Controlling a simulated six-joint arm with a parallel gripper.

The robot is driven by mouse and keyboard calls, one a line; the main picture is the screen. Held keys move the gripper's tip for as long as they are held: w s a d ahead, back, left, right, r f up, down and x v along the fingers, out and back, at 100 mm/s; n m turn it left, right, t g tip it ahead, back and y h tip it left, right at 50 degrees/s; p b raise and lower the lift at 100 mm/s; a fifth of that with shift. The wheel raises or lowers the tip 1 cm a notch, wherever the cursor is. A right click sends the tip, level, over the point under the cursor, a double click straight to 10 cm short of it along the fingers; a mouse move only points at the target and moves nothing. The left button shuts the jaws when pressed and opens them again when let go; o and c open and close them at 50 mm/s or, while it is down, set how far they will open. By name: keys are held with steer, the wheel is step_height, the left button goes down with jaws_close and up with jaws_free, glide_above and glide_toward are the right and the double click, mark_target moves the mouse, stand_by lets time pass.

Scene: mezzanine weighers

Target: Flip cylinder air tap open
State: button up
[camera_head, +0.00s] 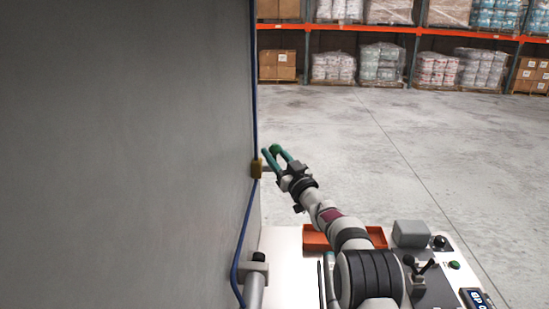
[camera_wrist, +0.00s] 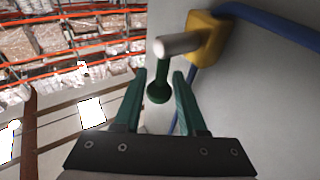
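The air tap's yellow body (camera_wrist: 205,38) is fixed to the grey wall panel on a blue hose. A pale round stem (camera_wrist: 178,44) sticks out from it. A dark green lever (camera_wrist: 159,80) with a ball end hangs from the stem. In the head view the yellow body (camera_head: 257,169) sits at the panel's edge. My gripper (camera_wrist: 159,74) has green fingers, open, one each side of the lever, with gaps showing. In the head view my gripper (camera_head: 271,151) is just right of the tap, a green ball showing between its fingers.
The grey panel (camera_head: 125,150) fills the left side, with the blue hose (camera_head: 245,222) along its edge. An orange tray (camera_head: 316,238), a grey box (camera_head: 411,234) and a control panel with a joystick (camera_head: 422,275) are below right. Open concrete floor (camera_head: 400,130) lies beyond, with pallet racks behind.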

steer(key=shift+o, duration=0.3)
steer(key=shift+f, duration=0.2)
steer(key=shift+s+d, duration=0.1)
steer(key=shift+s, duration=0.05)
steer(key=v, duration=1.5)
steer(key=shift+s, duration=0.2)
steer(key=shift+d, duration=0.15)
